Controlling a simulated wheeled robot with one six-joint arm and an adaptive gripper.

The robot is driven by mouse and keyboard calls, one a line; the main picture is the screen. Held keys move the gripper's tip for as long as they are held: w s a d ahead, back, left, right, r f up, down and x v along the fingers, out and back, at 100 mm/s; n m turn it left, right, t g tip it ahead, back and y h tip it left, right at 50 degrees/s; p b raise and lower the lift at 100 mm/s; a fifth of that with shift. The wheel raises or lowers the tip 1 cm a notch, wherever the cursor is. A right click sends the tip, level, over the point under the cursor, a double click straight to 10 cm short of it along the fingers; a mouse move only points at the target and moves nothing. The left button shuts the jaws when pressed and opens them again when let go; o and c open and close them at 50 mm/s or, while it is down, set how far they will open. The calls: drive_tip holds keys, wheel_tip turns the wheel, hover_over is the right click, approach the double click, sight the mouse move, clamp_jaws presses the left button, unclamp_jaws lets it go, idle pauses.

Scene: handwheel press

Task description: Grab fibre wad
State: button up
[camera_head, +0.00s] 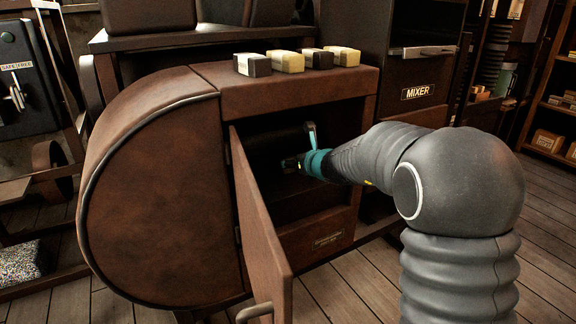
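My gripper (300,150) reaches in from the right through the open front of a brown cabinet (160,190). Its fingers appear spread apart, one pointing up and one pointing left, with nothing visible between them. The inside of the compartment is dark, and I cannot make out a fibre wad in there. A dark rounded shape (268,138) lies behind the fingers; I cannot tell what it is. A speckled grey block (20,262) sits at the far lower left, well away from my gripper; I cannot tell whether it is fibre.
The cabinet door (258,225) stands open toward me, left of my arm, with a metal handle (254,313). Several dark and cream blocks (286,61) line the cabinet top. A unit labelled MIXER (417,91) stands behind my arm. Shelves (552,105) are at far right.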

sight(288, 156)
drive_tip(key=shift+x, duration=2.65)
drive_tip(key=shift+a, duration=0.15)
drive_tip(key=c, duration=1.1)
